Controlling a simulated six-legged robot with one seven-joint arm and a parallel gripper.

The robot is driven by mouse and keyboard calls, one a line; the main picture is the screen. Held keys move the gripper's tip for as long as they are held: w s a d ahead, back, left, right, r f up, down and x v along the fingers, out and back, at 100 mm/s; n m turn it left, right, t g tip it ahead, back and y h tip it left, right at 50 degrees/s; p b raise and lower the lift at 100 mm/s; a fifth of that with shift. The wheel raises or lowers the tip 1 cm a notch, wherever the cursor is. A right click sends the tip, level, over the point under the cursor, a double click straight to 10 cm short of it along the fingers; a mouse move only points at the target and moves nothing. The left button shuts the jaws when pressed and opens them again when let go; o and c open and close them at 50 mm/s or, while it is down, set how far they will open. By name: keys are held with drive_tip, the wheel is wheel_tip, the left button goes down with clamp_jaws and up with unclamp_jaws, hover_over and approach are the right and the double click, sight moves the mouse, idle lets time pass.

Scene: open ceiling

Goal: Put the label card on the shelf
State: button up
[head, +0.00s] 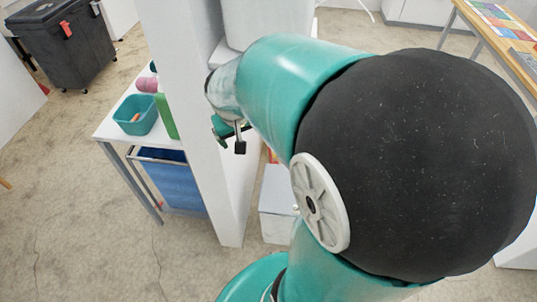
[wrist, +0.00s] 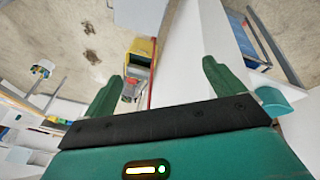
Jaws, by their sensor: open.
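My gripper (head: 229,134) is small and partly hidden in the head view, just right of a tall white upright panel (head: 196,110). In the wrist view its two green fingers (wrist: 163,72) stand wide apart, with nothing held between them. I cannot make out the label card in either view. I cannot tell which surface is the shelf; a white surface lies behind the panel, mostly hidden by my arm. Past the fingers in the wrist view are a yellow object (wrist: 142,47) and a thin red strip, too small to identify.
A white table (head: 108,128) at left bears a teal bin (head: 136,116), a pink roll (head: 147,85) and a green item. A blue container (head: 170,182) sits below. A dark wheeled bin (head: 62,42) stands at back left. A wooden-edged table (head: 478,38) is at right. Floor at lower left is clear.

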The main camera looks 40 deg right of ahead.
drive_tip(key=s+d+f+m+g, duration=0.1)
drive_tip(key=d+f+m, duration=0.1)
drive_tip(key=d+f, duration=0.7)
drive_tip(key=d+f+m+g, duration=0.1)
drive_tip(key=d+f, duration=0.6)
drive_tip(key=f, duration=0.5)
drive_tip(key=s+d+f+m+y, duration=0.1)
drive_tip(key=s+f, duration=0.1)
drive_tip(key=f, duration=0.7)
drive_tip(key=s+d+f+m+y, duration=0.1)
drive_tip(key=s+f, duration=0.2)
drive_tip(key=f, duration=0.7)
drive_tip(key=s+d+f+y, duration=0.1)
drive_tip(key=s+d+f, duration=0.1)
drive_tip(key=f, duration=0.7)
drive_tip(key=shift+s+f+m, duration=0.15)
drive_tip(key=shift+f+m, duration=0.15)
drive_tip(key=shift+m, duration=0.1)
drive_tip(key=shift+d+f, duration=0.15)
drive_tip(key=shift+f, duration=2.6)
drive_tip(key=c, duration=1.1)
drive_tip(key=shift+r, duration=0.1)
